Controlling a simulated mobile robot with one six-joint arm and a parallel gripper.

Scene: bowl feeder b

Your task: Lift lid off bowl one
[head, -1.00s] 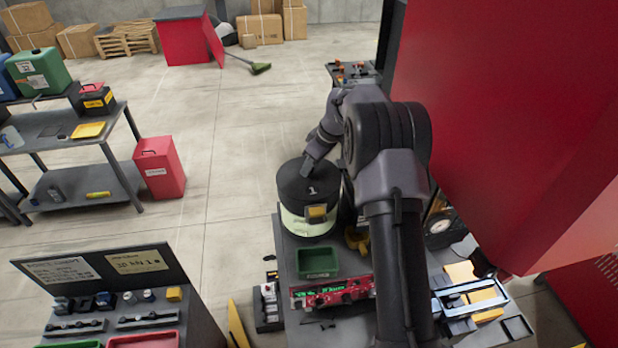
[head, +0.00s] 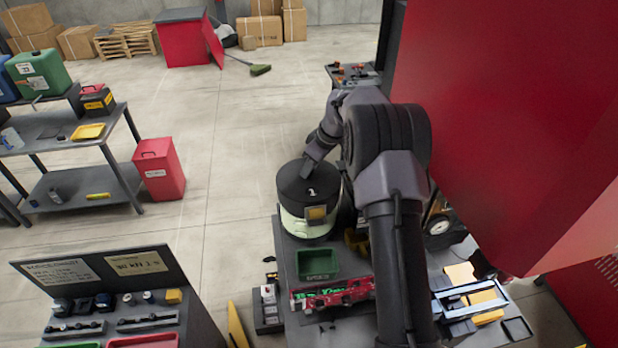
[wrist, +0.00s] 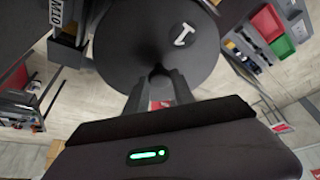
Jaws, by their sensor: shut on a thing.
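Bowl one is a pale, round feeder bowl (head: 305,226) standing on the dark bench, with a small yellowish box on its front. Its black lid (head: 295,192), marked with a white 1, is over it, roughly level. In the wrist view the round lid (wrist: 130,45) fills the top middle. My gripper (head: 309,168) reaches down onto the lid from above. In the wrist view its two fingers (wrist: 160,75) are shut on the lid's knob, which they mostly hide. I cannot tell whether there is a gap between the lid and the bowl's rim.
A green bin (head: 318,264) and a red rail (head: 332,294) are in front of the bowl on the bench. A large red cabinet (head: 505,120) rises close to the right of my arm. A red bin (head: 160,168) stands left, with open floor between.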

